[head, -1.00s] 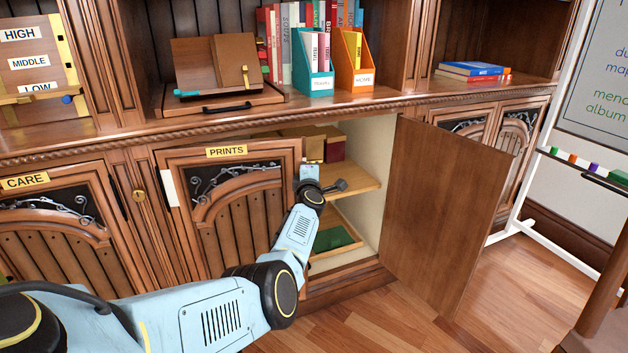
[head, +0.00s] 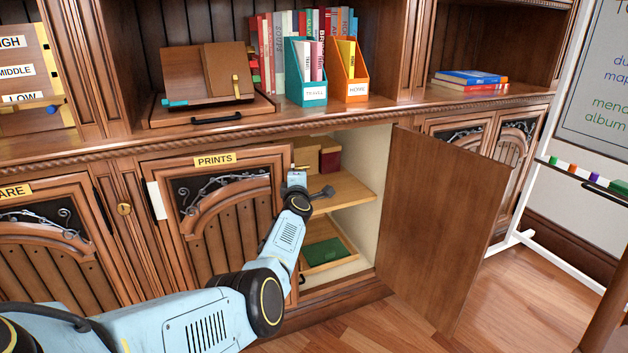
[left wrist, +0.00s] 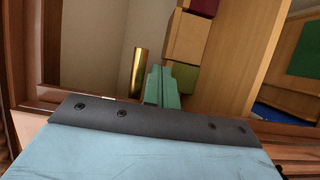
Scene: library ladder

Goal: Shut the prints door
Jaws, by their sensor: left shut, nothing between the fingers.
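The prints door (head: 225,220), with its yellow PRINTS label (head: 215,160), is the left panel of a two-door cupboard in the head view. It looks slightly ajar, with a white strip along its left edge. The plain wooden panel (head: 440,230) on the right stands wide open. My left gripper (head: 297,178) is at the prints door's right edge, by the cupboard opening. In the left wrist view its teal fingers (left wrist: 162,87) are closed and empty, beside a gold cylinder (left wrist: 137,72). Whether they touch the door, I cannot tell. My right gripper is out of view.
Inside the cupboard are a shelf (head: 345,190) with boxes (head: 329,157) and a lower tray with a green item (head: 325,252). The counter above holds a book stand (head: 210,80) and file boxes (head: 306,90). A whiteboard stand (head: 560,200) is at right.

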